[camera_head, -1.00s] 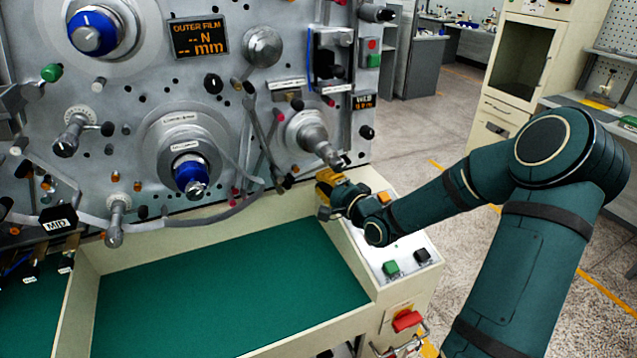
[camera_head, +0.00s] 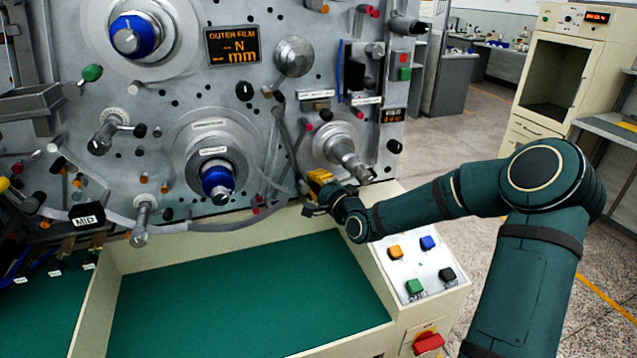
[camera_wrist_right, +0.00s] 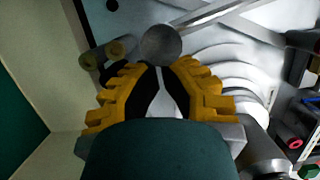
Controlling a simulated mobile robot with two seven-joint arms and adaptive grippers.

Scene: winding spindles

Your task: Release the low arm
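My right gripper (camera_head: 318,187) is low at the front of the winding machine, left of the lower right spindle (camera_head: 347,157). A slim metal arm (camera_head: 289,140) slants down the panel towards it; its lower end is hard to make out behind the gripper. In the right wrist view, the yellow fingers (camera_wrist_right: 160,72) are apart, with a gap between them. A round grey knob (camera_wrist_right: 160,44) is just ahead of the fingertips, at the end of a metal bar (camera_wrist_right: 215,13). I cannot tell whether they touch. My left gripper is not in view.
A blue-capped spindle (camera_head: 217,181) is left of my gripper, with a film strip running below. A button panel (camera_head: 421,262) is under my right forearm. The green tray floor (camera_head: 250,295) is clear. Two dark-ended rollers (camera_wrist_right: 105,52) are left of the knob.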

